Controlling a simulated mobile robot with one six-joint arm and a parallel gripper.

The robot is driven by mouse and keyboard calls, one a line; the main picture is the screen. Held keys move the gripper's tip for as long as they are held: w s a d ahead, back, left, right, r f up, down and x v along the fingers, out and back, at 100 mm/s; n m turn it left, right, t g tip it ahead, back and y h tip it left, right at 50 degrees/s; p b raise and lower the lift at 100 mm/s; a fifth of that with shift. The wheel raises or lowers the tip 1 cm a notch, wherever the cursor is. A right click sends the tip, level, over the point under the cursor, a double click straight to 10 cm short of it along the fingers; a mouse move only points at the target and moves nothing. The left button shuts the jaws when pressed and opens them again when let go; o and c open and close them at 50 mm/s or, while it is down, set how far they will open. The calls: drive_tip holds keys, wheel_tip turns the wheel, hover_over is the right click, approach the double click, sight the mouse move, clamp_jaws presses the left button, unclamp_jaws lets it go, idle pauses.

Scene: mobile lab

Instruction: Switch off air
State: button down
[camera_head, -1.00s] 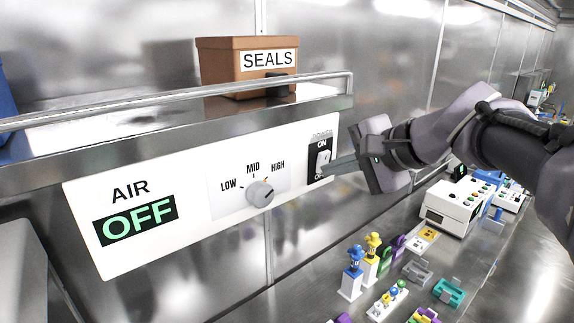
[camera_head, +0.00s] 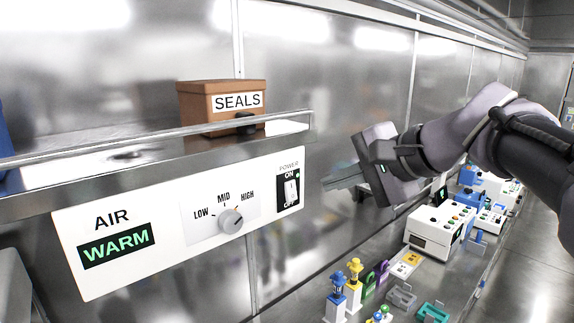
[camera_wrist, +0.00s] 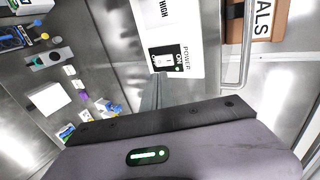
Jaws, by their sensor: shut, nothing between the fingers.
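The white air panel (camera_head: 165,262) hangs under the shelf, and its display (camera_head: 116,246) reads WARM in green. The power switch (camera_head: 291,191) is a white rocker on a black plate marked ON and OFF at the panel's right end. A small green light shows beside ON. The switch also shows in the wrist view (camera_wrist: 164,61). A grey knob (camera_head: 231,220) sits below the LOW, MID, HIGH marks. My gripper (camera_head: 327,184) is shut and empty, its fingertips apart from the switch, to its right.
A brown box (camera_head: 221,90) labelled SEALS stands on the shelf, behind a metal rail (camera_head: 160,139) along the shelf's front. White instruments (camera_head: 437,232) and small coloured lab items stand on the bench at lower right. The space in front of the panel is clear.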

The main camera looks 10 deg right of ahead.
wheel_tip(320, 180, up, 3)
drive_tip(key=g+h+p, duration=0.2)
drive_tip(key=g+p, duration=0.1)
drive_tip(key=p, duration=0.5)
approach(294, 198)
wheel_tip(294, 198, down, 3)
drive_tip(key=w, duration=0.1)
drive_tip(key=w+a+f, duration=0.1)
drive_tip(key=w+a+p, duration=0.1)
drive_tip(key=shift+w+a+f, duration=0.15)
drive_tip(key=shift+f, duration=0.1)
idle(0.4)
